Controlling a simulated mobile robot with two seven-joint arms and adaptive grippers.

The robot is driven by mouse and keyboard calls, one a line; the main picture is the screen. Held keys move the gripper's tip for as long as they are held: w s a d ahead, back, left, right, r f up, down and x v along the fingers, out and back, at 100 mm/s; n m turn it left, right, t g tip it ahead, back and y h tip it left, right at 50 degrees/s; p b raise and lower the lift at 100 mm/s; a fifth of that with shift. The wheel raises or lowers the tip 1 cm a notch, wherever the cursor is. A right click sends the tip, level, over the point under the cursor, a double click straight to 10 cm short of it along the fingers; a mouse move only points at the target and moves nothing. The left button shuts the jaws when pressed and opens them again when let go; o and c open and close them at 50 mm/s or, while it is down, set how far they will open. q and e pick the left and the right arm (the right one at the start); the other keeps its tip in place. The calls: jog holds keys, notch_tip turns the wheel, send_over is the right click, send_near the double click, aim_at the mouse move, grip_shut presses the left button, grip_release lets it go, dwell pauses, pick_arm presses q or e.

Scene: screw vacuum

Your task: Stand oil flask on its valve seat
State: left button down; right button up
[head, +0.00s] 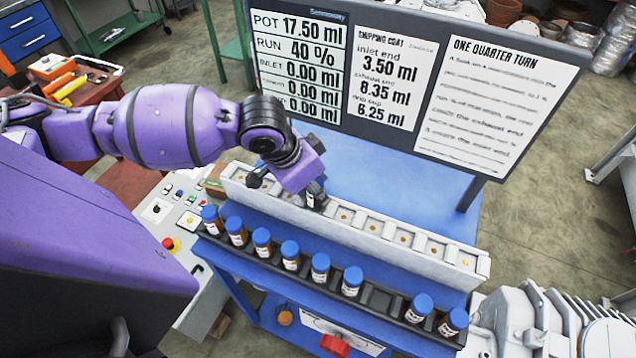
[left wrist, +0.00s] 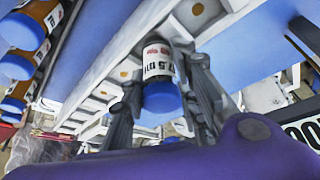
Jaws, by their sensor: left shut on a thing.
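My left gripper (head: 315,196) is over the white valve seat rail (head: 440,262), towards its left part. It is shut on an oil flask (left wrist: 160,68), which has a blue cap and a white label with red and black print. In the head view the gripper hides most of this flask. In the left wrist view it sits between the two fingers with the rail's seats behind it. I cannot tell whether its base touches a seat. The visible seats are pale pockets with small brass spots. My right gripper is not in view.
Several amber flasks with blue caps (head: 290,249) stand in a dark rack (head: 382,300) in front of the rail, with a gap towards the right. A readout board (head: 345,62) rises behind. A control panel (head: 170,215) is at left, a grey pump (head: 535,318) at lower right.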

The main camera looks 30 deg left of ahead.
pick_arm(q)
jog(key=shift+s+r, duration=0.2)
jog(key=shift+s, duration=0.05)
jog(key=shift+s+d+r, duration=0.1)
jog(key=shift+d+r, duration=0.05)
jog(key=shift+w+f, duration=0.2)
jog(key=shift+w, duration=0.05)
jog(key=c, duration=1.8)
grip_release()
jog(key=shift+f, duration=0.15)
jog(key=o, duration=0.4)
jog(key=shift+s, duration=0.1)
jog(key=shift+o, duration=0.2)
jog(key=shift+r, duration=0.25)
jog(key=p+v, duration=0.2)
jog(key=v, duration=1)
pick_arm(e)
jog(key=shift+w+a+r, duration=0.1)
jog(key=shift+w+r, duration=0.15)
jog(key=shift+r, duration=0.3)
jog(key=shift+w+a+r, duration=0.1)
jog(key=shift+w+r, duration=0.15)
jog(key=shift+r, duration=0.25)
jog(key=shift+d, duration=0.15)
